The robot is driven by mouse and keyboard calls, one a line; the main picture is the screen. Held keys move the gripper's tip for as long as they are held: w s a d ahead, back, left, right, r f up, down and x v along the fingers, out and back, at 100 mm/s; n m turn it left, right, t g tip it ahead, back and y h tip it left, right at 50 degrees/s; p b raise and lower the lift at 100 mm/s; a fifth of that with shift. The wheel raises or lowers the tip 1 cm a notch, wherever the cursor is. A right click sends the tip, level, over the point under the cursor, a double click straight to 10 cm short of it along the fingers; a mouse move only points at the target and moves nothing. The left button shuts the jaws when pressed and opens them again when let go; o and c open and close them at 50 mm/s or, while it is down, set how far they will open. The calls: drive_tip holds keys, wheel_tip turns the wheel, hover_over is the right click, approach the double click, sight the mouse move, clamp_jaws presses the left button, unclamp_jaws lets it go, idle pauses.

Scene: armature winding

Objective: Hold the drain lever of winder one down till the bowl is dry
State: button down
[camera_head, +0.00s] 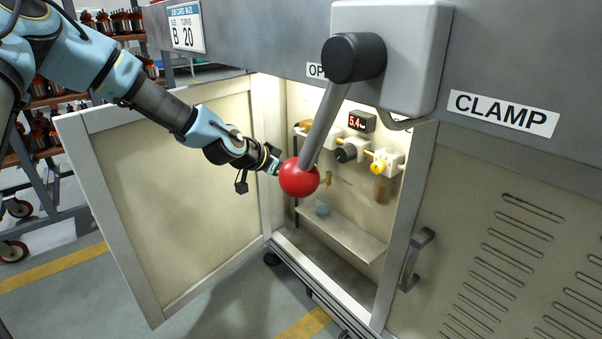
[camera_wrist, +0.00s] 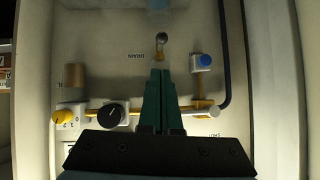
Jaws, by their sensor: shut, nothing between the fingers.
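The drain lever (camera_wrist: 162,42), a small yellow stem with a grey ball end, shows in the upside-down wrist view near the DRAIN label (camera_wrist: 135,59). In the head view a small yellow part (camera_head: 327,180), likely this lever, shows just right of the red ball. My gripper (camera_wrist: 161,71) is shut and empty, its green fingertips close to the lever. I cannot tell whether they touch it. In the head view my gripper (camera_head: 275,167) reaches into the cabinet, its tips hidden behind the red ball. The bowl is largely hidden behind my fingers, so its water cannot be judged.
The red ball (camera_head: 299,178) of the clamp lever hangs in front of the opening. The cabinet door (camera_head: 170,190) stands open left. Inside are a 5.4 display (camera_head: 357,121), a black knob (camera_head: 347,153), a yellow knob (camera_head: 378,167) and a pale blue cup (camera_head: 322,210).

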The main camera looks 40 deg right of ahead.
drive_tip(key=v, duration=0.4)
drive_tip(key=shift+a, duration=0.2)
idle(0.3)
drive_tip(key=w+a+f+n+t+y, duration=0.1)
drive_tip(key=w+a+n+y, duration=0.25)
drive_tip(key=a, duration=1.15)
drive_tip(key=w+a+f+n+t+y, duration=0.1)
drive_tip(key=w+a+n+y, duration=0.25)
drive_tip(key=a, duration=1.15)
drive_tip(key=s+a+r+n+y, duration=0.25)
drive_tip(key=s+a+n, duration=0.2)
drive_tip(key=a, duration=0.55)
drive_tip(key=s+a+r+n+y, duration=0.1)
drive_tip(key=s+a+r+n, duration=0.4)
drive_tip(key=a, duration=0.6)
wheel_tip(320, 180, up, 25)
drive_tip(key=w+n+p, duration=0.1)
drive_tip(key=p, duration=2.6)
drive_tip(key=shift+d+g+p, duration=0.2)
drive_tip(key=shift+g+p, duration=0.1)
drive_tip(key=shift+g, duration=0.1)
